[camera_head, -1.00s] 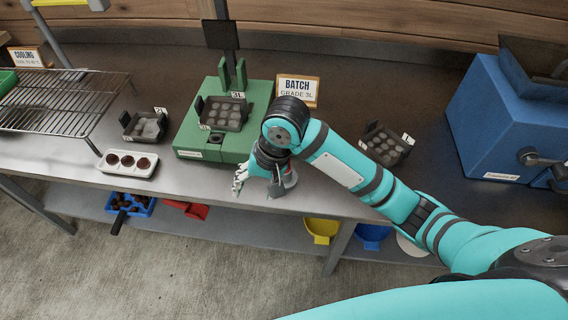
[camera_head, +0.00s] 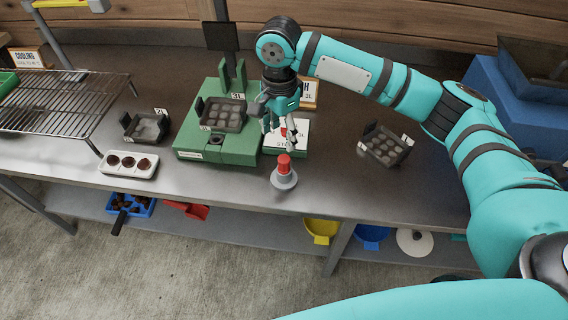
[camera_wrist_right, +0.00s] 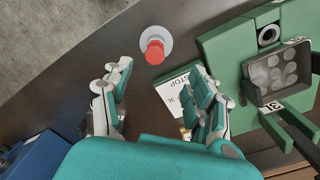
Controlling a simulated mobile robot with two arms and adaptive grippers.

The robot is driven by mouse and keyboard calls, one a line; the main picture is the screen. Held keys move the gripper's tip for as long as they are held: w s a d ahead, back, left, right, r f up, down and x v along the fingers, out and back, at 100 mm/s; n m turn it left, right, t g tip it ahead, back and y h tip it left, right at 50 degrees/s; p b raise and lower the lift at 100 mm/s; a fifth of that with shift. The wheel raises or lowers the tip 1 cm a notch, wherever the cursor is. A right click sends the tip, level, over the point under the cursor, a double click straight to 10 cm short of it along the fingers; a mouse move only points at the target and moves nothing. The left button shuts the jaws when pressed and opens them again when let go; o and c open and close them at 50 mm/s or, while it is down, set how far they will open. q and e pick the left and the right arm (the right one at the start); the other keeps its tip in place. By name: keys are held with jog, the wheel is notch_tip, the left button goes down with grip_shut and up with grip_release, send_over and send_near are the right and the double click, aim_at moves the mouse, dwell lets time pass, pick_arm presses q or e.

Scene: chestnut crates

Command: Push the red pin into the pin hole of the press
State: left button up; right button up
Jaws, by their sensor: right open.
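The red pin (camera_head: 284,163) stands upright on a round grey base near the table's front edge. It also shows in the right wrist view (camera_wrist_right: 155,52), ahead of the fingers and apart from them. The green press (camera_head: 200,140) stands to its left, with a dark mould tray (camera_head: 222,114) on top. The press's round pin hole (camera_wrist_right: 268,35) shows on its front part in the right wrist view. My right gripper (camera_head: 279,120) is open and empty, behind the pin and to the right of the press. My left gripper is out of view.
Mould trays (camera_head: 144,127) (camera_head: 386,146) stand either side, with a white dish (camera_head: 128,163) at left. A wire rack (camera_head: 62,98) is far left, and a blue machine (camera_wrist_right: 35,160) is right.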

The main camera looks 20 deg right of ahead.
aim_at(285, 159)
notch_tip(285, 159, down, 5)
jog(key=shift+r, duration=0.1)
jog(key=f, duration=0.3)
jog(key=f+p, duration=0.1)
jog(key=f, duration=0.1)
jog(key=shift+s+d, duration=0.35)
jog(key=shift+d, duration=0.05)
jog(key=shift+f, duration=0.25)
jog(key=shift+a, duration=0.1)
jog(key=shift+c, duration=0.3)
grip_shut()
